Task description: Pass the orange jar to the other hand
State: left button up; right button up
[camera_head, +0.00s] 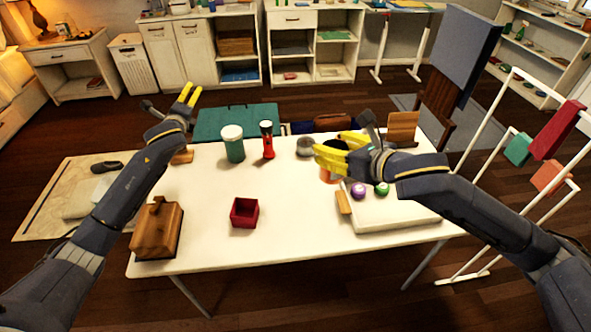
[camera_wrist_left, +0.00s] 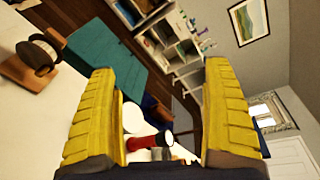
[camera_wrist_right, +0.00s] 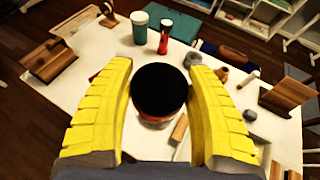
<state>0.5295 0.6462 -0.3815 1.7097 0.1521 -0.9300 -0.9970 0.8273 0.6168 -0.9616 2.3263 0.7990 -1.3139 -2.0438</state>
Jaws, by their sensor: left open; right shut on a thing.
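The orange jar (camera_head: 329,175) has a black lid and is mostly hidden behind my right gripper in the head view. In the right wrist view the jar (camera_wrist_right: 160,95) stands between the yellow fingers, its black lid facing the camera. My right gripper (camera_head: 332,154) is shut on the jar above the right part of the white table (camera_head: 290,215). My left gripper (camera_head: 189,95) is open and empty, raised beyond the table's far left corner. In the left wrist view nothing lies between its fingers (camera_wrist_left: 160,110).
A teal-and-white cup (camera_head: 233,146) and a red flashlight (camera_head: 268,141) stand at the back of the table. A red box (camera_head: 244,213) is at the front middle, a wooden block (camera_head: 157,230) at front left. Purple (camera_head: 358,190) and green balls lie right. The table's middle is clear.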

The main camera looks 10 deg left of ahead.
pick_arm(q)
jog(key=s+d+r+m+h, duration=0.2)
jog(key=s+d+m+h, duration=0.15)
jog(key=d, duration=0.45)
jog(key=s+d+r+m+g+h, duration=0.1)
jog(key=s+d+r+m+h, duration=0.15)
jog(key=d+m, duration=0.4)
jog(key=s+d+r+m+h, duration=0.1)
jog(key=s+d+m+h, duration=0.15)
jog(key=d, duration=0.65)
jog(key=s+d+f+m+g+h, duration=0.2)
jog(key=s+d+m+g+h, duration=0.15)
jog(key=s+d+m, duration=0.5)
jog(key=s+d+f+m+g+h, duration=0.15)
jog(key=s+d+m+g, duration=0.35)
jog(key=s, duration=0.6)
jog(key=shift+n+t+h, duration=0.25)
jog(key=shift+n+t, duration=0.15)
jog(key=shift+t, duration=0.35)
jog(key=x, duration=1.2)
jog(key=shift+d+r, duration=0.15)
jog(key=shift+o, duration=0.2)
jog(key=shift+s+d, duration=0.1)
jog(key=c, duration=1.5)
pick_arm(e)
jog(key=o, duration=1.4)
